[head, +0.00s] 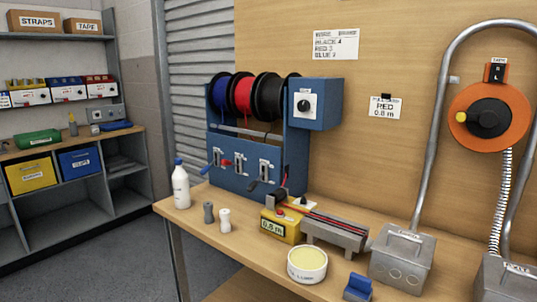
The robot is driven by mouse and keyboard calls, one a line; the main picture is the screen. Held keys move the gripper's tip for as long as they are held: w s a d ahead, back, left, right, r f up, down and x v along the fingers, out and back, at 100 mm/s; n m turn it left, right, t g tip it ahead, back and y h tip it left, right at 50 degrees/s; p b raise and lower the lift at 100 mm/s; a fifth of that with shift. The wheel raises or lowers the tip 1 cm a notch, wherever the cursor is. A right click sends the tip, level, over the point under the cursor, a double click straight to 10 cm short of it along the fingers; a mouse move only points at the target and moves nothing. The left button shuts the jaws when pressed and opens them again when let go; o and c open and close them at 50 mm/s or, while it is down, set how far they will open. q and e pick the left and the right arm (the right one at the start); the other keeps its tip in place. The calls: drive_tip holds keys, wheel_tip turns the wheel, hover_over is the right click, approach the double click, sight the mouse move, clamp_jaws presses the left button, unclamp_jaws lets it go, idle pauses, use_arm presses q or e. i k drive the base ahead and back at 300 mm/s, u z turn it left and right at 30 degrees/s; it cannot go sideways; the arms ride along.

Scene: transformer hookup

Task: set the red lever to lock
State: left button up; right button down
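The red lever (227,163) is on the front of a blue wire dispenser (228,184) at the back of the bench. It sits between a blue lever (206,170) on the left and a black lever (253,185) on the right. The levers are beside pale slotted plates on the front panel, and the plate markings are too small to read. A red spool (242,95) hangs above, between a blue spool and black spools. Neither of my grippers is in view.
A white bottle (181,186) and two small cylinders stand on the bench in front of the dispenser. A yellow length counter (281,226), a grey wire trough (336,233) and a round tub (307,263) stand to the right. Grey boxes fill the right end.

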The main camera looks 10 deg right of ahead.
sight(223, 162)
drive_tip(key=z, duration=0.15)
drive_tip(key=i, duration=0.2)
drive_tip(key=u, duration=1.55)
drive_tip(key=i, duration=2.1)
drive_tip(key=z, duration=3.15)
